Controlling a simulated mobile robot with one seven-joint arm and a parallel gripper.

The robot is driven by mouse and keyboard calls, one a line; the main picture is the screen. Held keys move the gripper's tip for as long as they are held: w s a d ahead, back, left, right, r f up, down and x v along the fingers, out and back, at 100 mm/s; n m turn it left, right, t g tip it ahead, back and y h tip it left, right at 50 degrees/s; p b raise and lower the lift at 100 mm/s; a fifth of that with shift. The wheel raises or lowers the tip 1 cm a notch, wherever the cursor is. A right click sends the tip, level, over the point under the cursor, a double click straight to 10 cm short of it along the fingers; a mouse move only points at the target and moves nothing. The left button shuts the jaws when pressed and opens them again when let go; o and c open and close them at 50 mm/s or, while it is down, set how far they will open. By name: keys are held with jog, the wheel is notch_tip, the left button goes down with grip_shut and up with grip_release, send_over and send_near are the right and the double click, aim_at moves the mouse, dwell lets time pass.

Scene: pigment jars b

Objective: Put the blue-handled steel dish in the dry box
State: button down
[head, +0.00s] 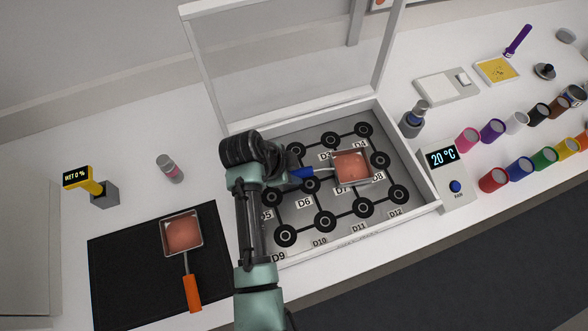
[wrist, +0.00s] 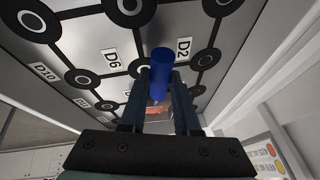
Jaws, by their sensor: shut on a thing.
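The blue-handled steel dish (head: 351,168) is square, with a reddish content, and is over the dry box near the D7 and D8 labels. Its blue handle (head: 304,172) points left to my gripper, and the handle (wrist: 160,72) also shows between my fingers in the wrist view. My gripper (wrist: 160,92) is shut on the blue handle. The dry box (head: 436,205) is open, with its clear lid raised at the back. Its grey floor has black ringed spots and labels. I cannot tell whether the dish touches the floor. My arm hides part of the box's left side.
An orange-handled steel dish (head: 181,233) lies on a black mat (head: 120,262) at left. A yellow moisture meter (head: 80,178) and a small grey jar (head: 170,168) stand behind it. A temperature unit (head: 446,172) and several coloured jars (head: 493,180) stand right of the box.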

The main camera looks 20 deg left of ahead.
jog(key=shift+f, duration=0.2)
jog(key=c, duration=0.6)
grip_release()
jog(key=shift+o, duration=0.2)
jog(key=shift+f, duration=0.1)
notch_tip(320, 180, up, 6)
jog(key=p, duration=0.5)
